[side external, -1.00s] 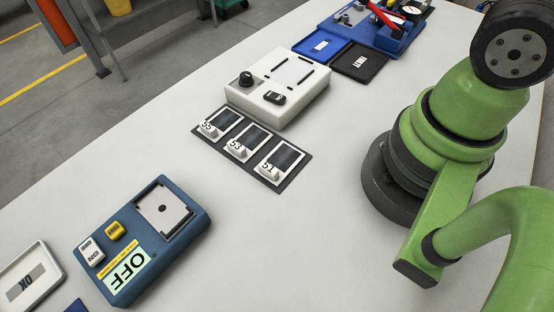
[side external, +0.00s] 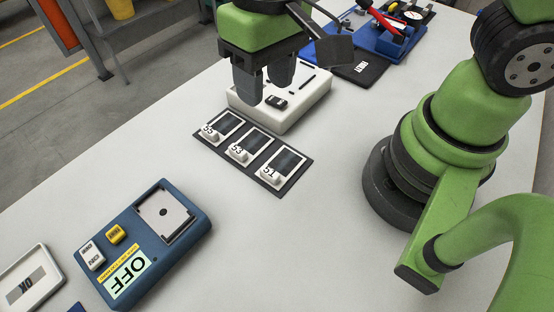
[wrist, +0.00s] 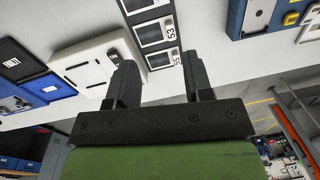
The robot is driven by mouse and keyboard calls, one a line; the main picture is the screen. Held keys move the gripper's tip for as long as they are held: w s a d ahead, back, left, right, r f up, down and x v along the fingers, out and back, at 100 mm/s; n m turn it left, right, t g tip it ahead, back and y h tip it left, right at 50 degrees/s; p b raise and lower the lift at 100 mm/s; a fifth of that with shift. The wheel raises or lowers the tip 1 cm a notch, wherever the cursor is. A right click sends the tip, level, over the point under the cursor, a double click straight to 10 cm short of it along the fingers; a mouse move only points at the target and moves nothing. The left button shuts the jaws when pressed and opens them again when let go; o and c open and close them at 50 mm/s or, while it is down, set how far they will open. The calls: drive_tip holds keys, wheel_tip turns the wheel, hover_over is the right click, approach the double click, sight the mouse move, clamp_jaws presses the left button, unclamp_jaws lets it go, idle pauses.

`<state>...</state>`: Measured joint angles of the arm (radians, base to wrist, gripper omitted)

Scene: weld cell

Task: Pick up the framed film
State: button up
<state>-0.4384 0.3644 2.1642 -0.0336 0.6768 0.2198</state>
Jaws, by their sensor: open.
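Three white-framed dark films lie in a row on a dark mat (side external: 270,187): the film with tab 55 (side external: 224,125), the film with tab 53 (side external: 251,140) and the film with tab 51 (side external: 286,162). In the wrist view, film 53 (wrist: 152,34) and film 55 (wrist: 159,59) show near the fingertips, with the third partly cut off at the top edge. My gripper (side external: 264,92) is open and empty, fingers pointing down. In the side view it appears above the near-left part of the white box, just behind the film row. No film is between the fingers.
The white box (side external: 306,112) with slots stands behind the mat, partly hidden by my gripper. A blue device labelled OFF (side external: 165,258) and a white OK tray (side external: 45,262) are at front left. A black tray (side external: 362,68) is at the back.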

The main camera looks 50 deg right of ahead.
drive_tip(key=g+h, duration=0.1)
hover_over(270, 171)
drive_tip(key=shift+n, duration=0.4)
drive_tip(key=f, duration=0.9)
drive_tip(key=shift+w+d+f, duration=0.1)
drive_tip(key=shift+w+f, duration=0.25)
drive_tip(key=shift+f, duration=0.05)
drive_tip(key=shift+s+f, duration=0.15)
drive_tip(key=shift+f, duration=1.35)
drive_tip(key=shift+s+f, duration=0.15)
drive_tip(key=shift+f, duration=1.3)
clamp_jaws()
